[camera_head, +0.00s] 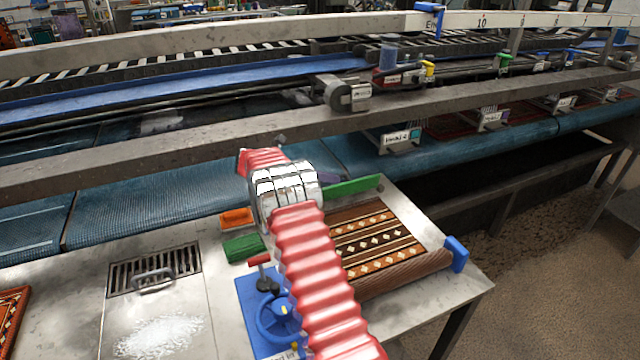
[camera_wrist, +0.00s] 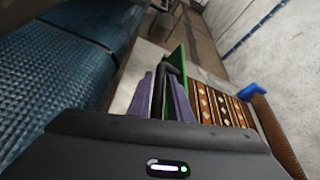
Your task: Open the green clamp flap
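The green clamp flap (camera_head: 352,186) is a long thin bar along the far edge of the patterned rug (camera_head: 375,232) on the metal table. In the wrist view the flap (camera_wrist: 179,62) stands up as a narrow green plate, just beyond my fingertips. My gripper (camera_wrist: 161,82) has two purple-grey fingers a little apart, with a dark bar, perhaps the flap's handle, between them. I cannot tell whether they press on it.
A blue hand wheel (camera_head: 278,318), a green brush-like block (camera_head: 244,248) and an orange tray (camera_head: 237,217) are left of my arm. A blue-ended roller (camera_head: 456,254) lies at the rug's near right. A grey rail (camera_head: 200,142) and blue conveyor (camera_head: 160,210) run behind the table.

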